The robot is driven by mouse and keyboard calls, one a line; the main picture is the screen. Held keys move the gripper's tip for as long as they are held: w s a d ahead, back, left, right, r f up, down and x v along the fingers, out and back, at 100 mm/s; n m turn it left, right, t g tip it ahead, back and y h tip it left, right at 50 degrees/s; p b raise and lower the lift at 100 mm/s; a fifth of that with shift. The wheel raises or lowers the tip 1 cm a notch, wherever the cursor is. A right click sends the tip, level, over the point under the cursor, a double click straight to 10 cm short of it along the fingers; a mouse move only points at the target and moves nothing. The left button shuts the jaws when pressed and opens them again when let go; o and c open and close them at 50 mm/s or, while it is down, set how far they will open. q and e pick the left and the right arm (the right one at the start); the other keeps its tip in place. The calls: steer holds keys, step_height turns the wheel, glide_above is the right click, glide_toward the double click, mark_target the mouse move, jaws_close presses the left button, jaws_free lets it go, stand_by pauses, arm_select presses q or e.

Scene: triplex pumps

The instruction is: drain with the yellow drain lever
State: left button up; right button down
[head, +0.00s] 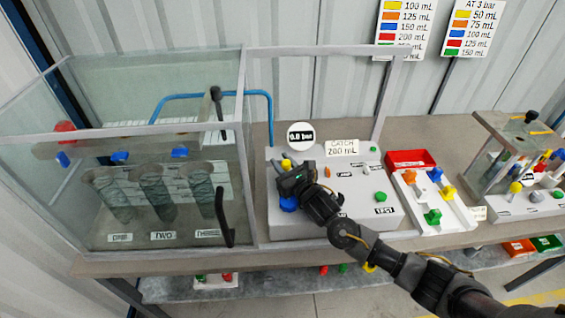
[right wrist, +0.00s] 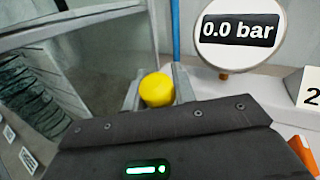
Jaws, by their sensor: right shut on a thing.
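The yellow drain lever's round knob (head: 287,163) stands at the left end of the pale control panel (head: 300,228). My right gripper (head: 281,168) reaches it from the right and is shut on it. In the right wrist view the yellow knob (right wrist: 157,90) sits between the two grey fingers of my right gripper (right wrist: 159,86). The lever's stem is hidden behind the gripper body. The round gauge (head: 300,136) above the panel reads 0.0 bar, also in the right wrist view (right wrist: 238,34). My left gripper is not in view.
A blue knob (head: 288,204) lies just below my gripper. A glass enclosure (head: 246,140) with several cylinders stands close on the left. A "CATCH 200 mL" sign (head: 342,148) stands behind the panel. A white tray with coloured valves (head: 447,212) and a red bin (head: 410,158) are to the right.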

steer(key=shift+r+p, duration=0.2)
steer(key=shift+p, duration=0.15)
steer(key=w+g+p, duration=0.1)
steer(key=p, duration=0.2)
steer(key=w+m+g+h+p, duration=0.1)
steer(key=g+p, duration=0.1)
steer(key=shift+w+r+m+p, duration=0.15)
steer(key=shift+w+m+p, duration=0.15)
steer(key=shift+p, duration=0.1)
steer(key=shift+w+f+m+g+h, duration=0.35)
steer(key=shift+f+g, duration=0.3)
steer(key=shift+g, duration=0.35)
